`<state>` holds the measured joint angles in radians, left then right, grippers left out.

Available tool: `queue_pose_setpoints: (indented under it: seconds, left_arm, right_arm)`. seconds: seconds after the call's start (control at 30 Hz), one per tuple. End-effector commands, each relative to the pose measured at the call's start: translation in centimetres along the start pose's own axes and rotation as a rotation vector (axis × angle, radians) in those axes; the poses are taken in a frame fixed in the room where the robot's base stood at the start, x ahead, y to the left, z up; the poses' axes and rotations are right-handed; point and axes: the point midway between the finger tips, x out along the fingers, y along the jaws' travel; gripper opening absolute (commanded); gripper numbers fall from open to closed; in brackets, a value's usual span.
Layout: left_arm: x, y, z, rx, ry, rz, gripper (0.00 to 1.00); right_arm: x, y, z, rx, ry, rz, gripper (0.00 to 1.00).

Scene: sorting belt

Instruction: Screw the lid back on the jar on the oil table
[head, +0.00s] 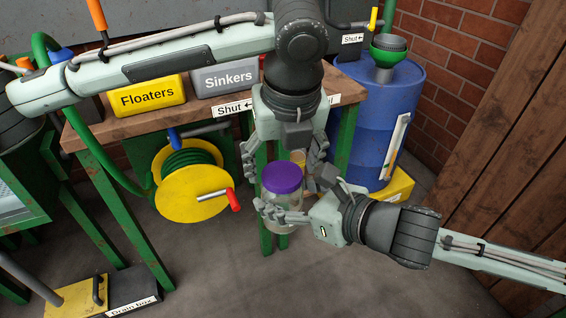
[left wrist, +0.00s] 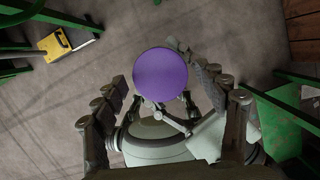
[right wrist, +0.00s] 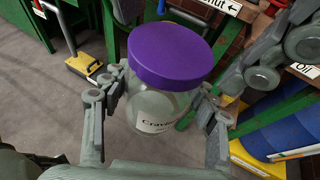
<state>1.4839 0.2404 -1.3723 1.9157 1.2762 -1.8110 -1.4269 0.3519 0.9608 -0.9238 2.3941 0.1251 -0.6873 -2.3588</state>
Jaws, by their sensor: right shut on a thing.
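The clear jar (right wrist: 155,110) carries a partly readable white label and hangs in the air in front of the table. Its purple lid (head: 283,179) sits on its mouth; I cannot tell how tightly. My right gripper (head: 296,196) is shut on the jar's body, a finger on each side in the right wrist view (right wrist: 160,100). My left gripper (head: 286,162) is above and behind the lid, pointing down, with its fingers spread apart. The left wrist view shows the lid (left wrist: 160,75) between these fingers, with no clear grip on it. The lid hides most of the jar there.
The wooden table (head: 90,134) behind holds a yellow Floaters bin (head: 147,96) and a grey Sinkers bin (head: 225,78). A yellow hose reel (head: 185,195) with a red handle is left of the jar. A blue drum (head: 375,110) stands at right. The floor below is clear.

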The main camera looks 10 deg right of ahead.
Motion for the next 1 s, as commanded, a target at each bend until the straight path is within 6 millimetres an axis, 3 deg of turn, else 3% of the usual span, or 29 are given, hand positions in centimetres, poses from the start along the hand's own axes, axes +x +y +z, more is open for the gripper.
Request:
queue_pose_setpoints:
  seconds: [0.33,0.7,1.0]
  left_arm:
    - [-0.2,0.0,0.1,-0.002,0.001,0.002,0.77]
    - [-4.1,0.0,1.2,-0.004,0.001,0.002,0.77]
    - [-4.3,0.0,1.2,-0.004,0.002,0.003,0.78]
  right_arm:
    - [0.0,0.0,0.2,-0.001,-0.004,0.0,0.0]
    - [0.0,0.0,0.2,-0.002,-0.004,0.0,0.0]
    - [0.0,0.0,0.2,-0.002,-0.004,0.0,0.0]
